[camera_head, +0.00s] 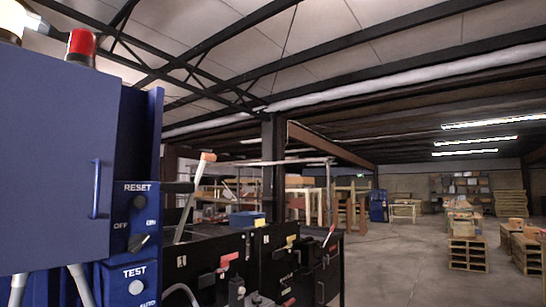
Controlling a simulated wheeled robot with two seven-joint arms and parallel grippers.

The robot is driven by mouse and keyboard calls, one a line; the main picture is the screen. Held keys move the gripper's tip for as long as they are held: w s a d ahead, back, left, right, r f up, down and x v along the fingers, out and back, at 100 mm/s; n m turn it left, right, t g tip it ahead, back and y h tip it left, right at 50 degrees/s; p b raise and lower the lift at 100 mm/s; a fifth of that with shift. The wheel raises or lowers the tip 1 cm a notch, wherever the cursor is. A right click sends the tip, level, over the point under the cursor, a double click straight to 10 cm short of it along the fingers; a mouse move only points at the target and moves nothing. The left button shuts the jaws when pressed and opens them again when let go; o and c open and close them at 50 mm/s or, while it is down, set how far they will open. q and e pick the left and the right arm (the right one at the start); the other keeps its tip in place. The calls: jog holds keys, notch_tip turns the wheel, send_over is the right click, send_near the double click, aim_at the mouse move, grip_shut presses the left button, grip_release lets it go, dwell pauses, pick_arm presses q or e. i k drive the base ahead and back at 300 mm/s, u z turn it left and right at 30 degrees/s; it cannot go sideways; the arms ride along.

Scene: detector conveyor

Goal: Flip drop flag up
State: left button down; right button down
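A thin pale arm with an orange tip (207,157) stands tilted, leaning right at its top, just right of the blue cabinet (60,150). It may be the drop flag, but I cannot tell for certain. Neither of my grippers can be made out in this view.
A blue control box with RESET and TEST labels (135,187) is on the cabinet's right side, with a dark knob (138,243). A red beacon (81,45) tops the cabinet. Pallets (467,252) stand at the right. The concrete floor (400,270) between is clear.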

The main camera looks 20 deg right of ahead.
aim_at(205, 157)
jog(key=z, duration=1.9)
jog(key=i, duration=2.25)
jog(key=u, duration=3.5)
